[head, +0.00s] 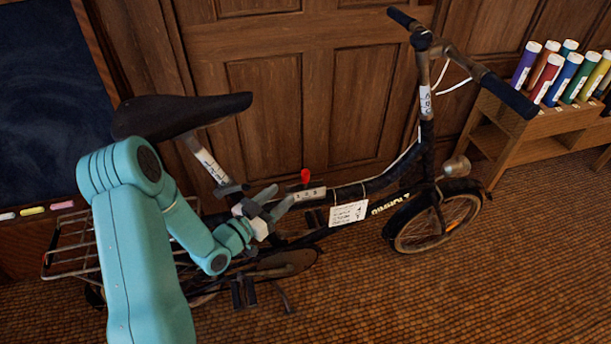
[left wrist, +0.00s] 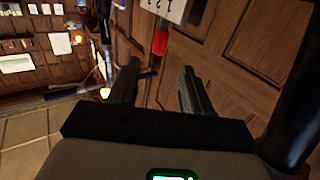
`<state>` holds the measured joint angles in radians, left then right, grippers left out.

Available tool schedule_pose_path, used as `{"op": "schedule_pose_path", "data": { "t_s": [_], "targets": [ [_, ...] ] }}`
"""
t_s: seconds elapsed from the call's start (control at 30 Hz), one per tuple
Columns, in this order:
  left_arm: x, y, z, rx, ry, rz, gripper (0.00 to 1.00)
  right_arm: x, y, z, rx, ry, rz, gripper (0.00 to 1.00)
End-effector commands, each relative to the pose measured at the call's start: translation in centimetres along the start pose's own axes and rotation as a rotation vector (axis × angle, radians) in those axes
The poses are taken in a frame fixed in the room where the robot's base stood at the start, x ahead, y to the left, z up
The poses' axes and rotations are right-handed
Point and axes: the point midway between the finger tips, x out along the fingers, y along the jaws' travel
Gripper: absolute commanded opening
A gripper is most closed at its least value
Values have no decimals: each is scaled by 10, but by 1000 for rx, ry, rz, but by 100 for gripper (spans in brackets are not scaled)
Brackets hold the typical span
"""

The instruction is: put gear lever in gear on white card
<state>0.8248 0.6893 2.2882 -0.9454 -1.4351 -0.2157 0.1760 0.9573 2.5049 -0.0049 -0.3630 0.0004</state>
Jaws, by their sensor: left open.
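A gear lever with a red knob (head: 305,176) stands up from the bicycle's top tube, by a white plate (head: 309,194) marked 1 2 3. I cannot tell which number it is set to. The white card (head: 348,212) hangs on the frame to the right; its writing is too small to read. My left gripper (head: 280,199) is open and empty, just left of the lever and plate. In the left wrist view the red knob (left wrist: 160,42) shows beyond and between the open fingers (left wrist: 158,74), apart from them. My right gripper is not in view.
The bicycle's black saddle (head: 180,114) is above my left arm, and its handlebar (head: 462,62) is at upper right. Wooden panelling (head: 275,95) is behind. A wooden rack (head: 535,135) with coloured tubes stands at right. The floor (head: 430,300) in front is clear.

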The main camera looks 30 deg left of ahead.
Motion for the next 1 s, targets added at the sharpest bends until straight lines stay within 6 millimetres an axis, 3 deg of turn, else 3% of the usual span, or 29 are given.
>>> {"op": "schedule_pose_path", "data": {
  "t_s": [0.2, 0.4, 0.6, 0.87, 1.0],
  "targets": [
    [56, 2, 0, 1, 2, 6, 48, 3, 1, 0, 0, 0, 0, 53],
    [92, 0, 1, 0, 1, 4, 48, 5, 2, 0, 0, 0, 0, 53],
    [107, 0, 0, 0, 0, 3, 48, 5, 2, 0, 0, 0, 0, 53],
    [108, 0, 0, -1, -1, 2, 48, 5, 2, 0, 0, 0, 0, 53],
    [108, 0, 0, -1, -1, 2, 6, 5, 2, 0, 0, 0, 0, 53]
  ]
}}
